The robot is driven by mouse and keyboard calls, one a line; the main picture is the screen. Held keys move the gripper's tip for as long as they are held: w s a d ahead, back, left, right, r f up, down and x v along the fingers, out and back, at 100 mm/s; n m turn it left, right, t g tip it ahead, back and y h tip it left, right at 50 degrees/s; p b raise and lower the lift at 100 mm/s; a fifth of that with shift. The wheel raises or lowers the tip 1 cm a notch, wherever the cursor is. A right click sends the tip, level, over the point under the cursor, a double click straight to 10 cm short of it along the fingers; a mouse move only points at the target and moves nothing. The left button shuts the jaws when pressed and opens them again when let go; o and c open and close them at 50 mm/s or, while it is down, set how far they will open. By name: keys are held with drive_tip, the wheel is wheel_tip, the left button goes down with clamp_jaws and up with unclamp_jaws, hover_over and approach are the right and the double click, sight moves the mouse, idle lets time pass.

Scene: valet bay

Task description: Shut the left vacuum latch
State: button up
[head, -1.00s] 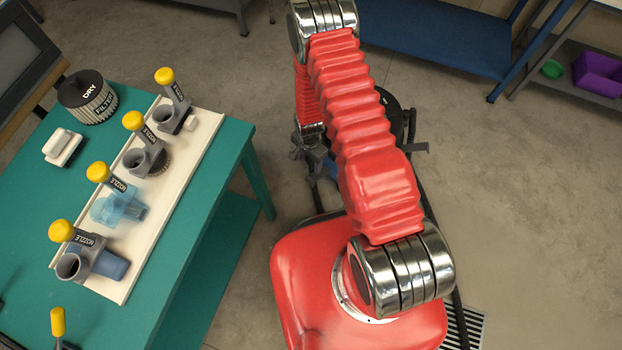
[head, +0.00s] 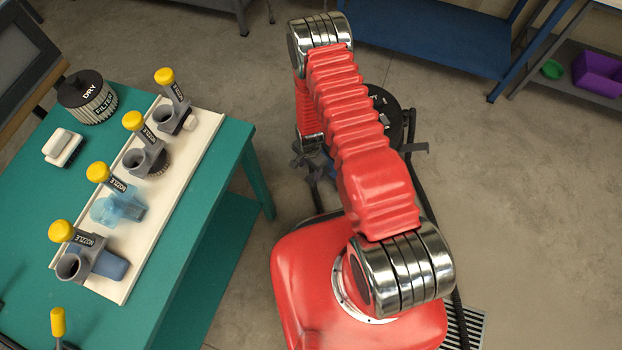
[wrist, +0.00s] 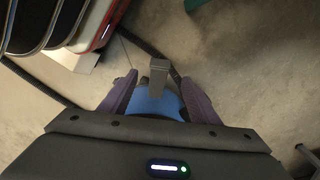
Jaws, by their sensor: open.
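The vacuum's round black lid (head: 386,112) shows partly behind my arm in the head view. The rest of the vacuum is mostly hidden there. My dark gripper (head: 313,158) is beside its left side, partly covered by the arm. In the wrist view my gripper (wrist: 156,82) is open, its two purple-grey fingers apart. A grey upright tab (wrist: 158,72), which looks like the latch, stands between the fingertips, with gaps on both sides. A blue surface (wrist: 158,103), apparently the vacuum's body, lies behind it. I cannot tell whether the latch is shut.
A green table (head: 215,165) at left holds a white rail (head: 190,170) with several nozzles, and a dry filter (head: 88,97). A blue bench (head: 440,40) stands at the back. Open floor lies at right.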

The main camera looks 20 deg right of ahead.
sight(310, 181)
drive_tip(key=shift+f, duration=5)
drive_tip(key=shift+c, duration=0.3)
